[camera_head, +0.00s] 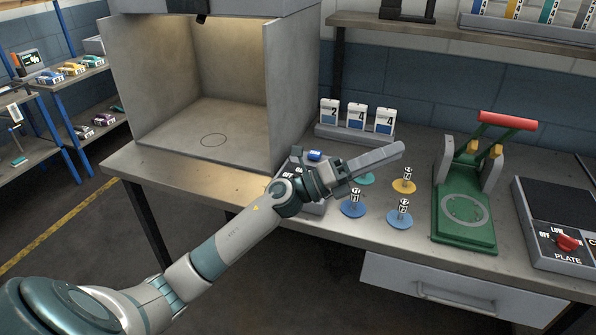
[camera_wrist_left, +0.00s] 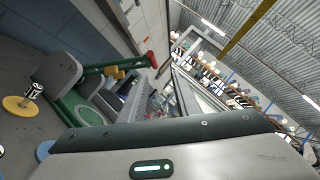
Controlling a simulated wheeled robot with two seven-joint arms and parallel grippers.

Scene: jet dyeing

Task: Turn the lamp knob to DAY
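The lamp knob is a small blue knob (camera_head: 315,155) on a grey control box (camera_head: 296,158) at the right front of the light booth. An "OFF" label shows beside it; the rest of the box is largely hidden behind my left wrist. I cannot read which mark the knob points at. My left gripper (camera_head: 391,155) is in front of and to the right of the knob, apart from it, its fingers pointing right over the bench. The fingers overlap in the head view, so their gap does not show. My right gripper is not in view.
The light booth (camera_head: 190,118) stands open at left. Several small discs with pegs, such as a yellow one (camera_head: 404,186), stand below the gripper. A green press with a red handle (camera_head: 508,121) and a hot plate (camera_head: 560,210) are to the right. Numbered cards (camera_head: 356,117) stand behind.

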